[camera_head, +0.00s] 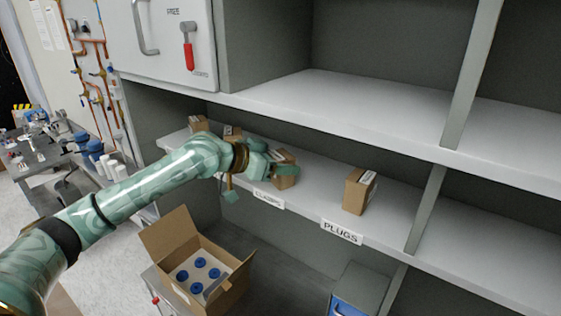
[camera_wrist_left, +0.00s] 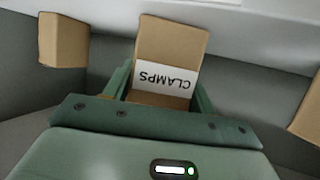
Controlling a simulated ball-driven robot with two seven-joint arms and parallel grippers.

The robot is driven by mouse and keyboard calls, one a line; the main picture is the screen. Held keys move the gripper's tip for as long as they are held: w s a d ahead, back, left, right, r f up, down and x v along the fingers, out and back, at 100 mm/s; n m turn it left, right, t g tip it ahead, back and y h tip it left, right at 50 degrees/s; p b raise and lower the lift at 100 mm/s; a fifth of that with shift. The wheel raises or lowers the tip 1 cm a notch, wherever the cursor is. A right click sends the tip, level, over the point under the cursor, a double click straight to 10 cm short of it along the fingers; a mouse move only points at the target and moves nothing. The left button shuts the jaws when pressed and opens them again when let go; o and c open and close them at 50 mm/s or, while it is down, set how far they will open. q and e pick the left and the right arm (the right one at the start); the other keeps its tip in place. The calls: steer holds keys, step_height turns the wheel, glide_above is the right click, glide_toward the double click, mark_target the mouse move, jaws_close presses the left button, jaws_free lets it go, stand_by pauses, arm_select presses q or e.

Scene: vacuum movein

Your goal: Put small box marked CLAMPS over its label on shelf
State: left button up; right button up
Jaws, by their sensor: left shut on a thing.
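The small brown box marked CLAMPS (camera_wrist_left: 170,50) is between the fingers of my left gripper (camera_wrist_left: 163,88) in the left wrist view, its lettering upside down there. In the head view my left gripper (camera_head: 262,178) is shut on this box (camera_head: 285,170) at the middle shelf, above a white label (camera_head: 268,199) on the shelf's front edge. That label is partly hidden and looks like it reads CLAMPS. I cannot tell whether the box rests on the shelf. My right gripper is not in view.
Another small box (camera_head: 359,191) stands right, behind the PLUGS label (camera_head: 342,232). Two small boxes (camera_head: 199,124) (camera_head: 233,133) stand further left. A shelf divider (camera_head: 425,210) rises right of the PLUGS box. An open carton (camera_head: 237,284) with blue-topped items sits below. The upper shelf (camera_head: 340,105) overhangs.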

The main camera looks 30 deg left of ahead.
arm_select(q)
steer(key=o, duration=1.1)
steer(key=shift+s+a+r, duration=0.15)
steer(key=b+v, duration=0.3)
steer(key=v, duration=0.8)
steer(key=shift+s+a, duration=0.15)
steer(key=shift+s, duration=0.05)
steer(key=shift+r, duration=0.1)
